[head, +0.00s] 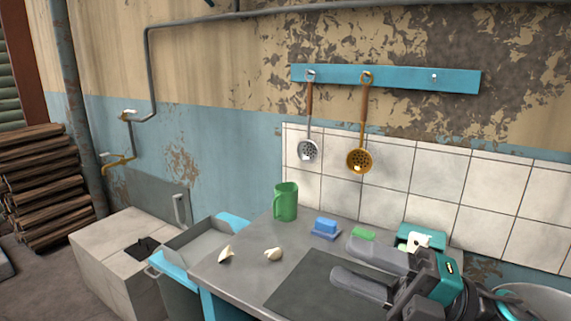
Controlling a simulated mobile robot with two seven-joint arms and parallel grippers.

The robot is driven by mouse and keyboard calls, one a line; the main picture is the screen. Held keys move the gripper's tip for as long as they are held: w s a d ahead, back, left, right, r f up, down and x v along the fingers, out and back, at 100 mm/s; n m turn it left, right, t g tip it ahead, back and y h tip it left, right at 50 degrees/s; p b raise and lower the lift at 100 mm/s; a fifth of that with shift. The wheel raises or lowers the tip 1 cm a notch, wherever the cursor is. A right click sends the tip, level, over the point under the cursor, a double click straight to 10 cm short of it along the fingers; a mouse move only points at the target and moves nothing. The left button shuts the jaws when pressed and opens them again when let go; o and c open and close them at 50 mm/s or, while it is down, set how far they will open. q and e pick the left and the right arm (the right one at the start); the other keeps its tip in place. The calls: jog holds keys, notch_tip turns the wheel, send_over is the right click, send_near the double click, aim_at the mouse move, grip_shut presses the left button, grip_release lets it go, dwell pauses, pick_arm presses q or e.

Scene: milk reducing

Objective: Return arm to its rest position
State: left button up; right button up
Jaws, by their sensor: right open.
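My right gripper (343,261) is at the lower right of the head view, over the grey counter (237,275). Its two grey fingers point left and are spread apart, with nothing between them. Its arm comes in from the lower right corner and hides part of the counter. My left gripper is not in view.
On the counter are a green mug (286,203), a blue block (326,225), a green block (363,234) and two pale pieces (226,255) (273,254). A teal box (405,231) stands behind the gripper. Two skimmers (308,151) (360,160) hang from a blue rail (400,78).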

jog(key=w+d+f+m+t+h, duration=0.1)
jog(key=d+f+m+t+h, duration=0.2)
jog(key=f+m+t+h, duration=0.55)
jog(key=w+d+f+m+t+h, duration=0.2)
jog(key=d+f+m+t+h, duration=0.25)
jog(key=f+m, duration=0.85)
jog(key=s+f+m+g+h, duration=0.5)
jog(key=s+f+m, duration=0.5)
jog(key=f, duration=0.5)
jog(key=s+d+g, duration=0.1)
jog(key=s+g, duration=0.1)
jog(key=shift+s+g+h, duration=0.25)
jog(key=shift+g+h, duration=0.05)
jog(key=shift+g, duration=0.1)
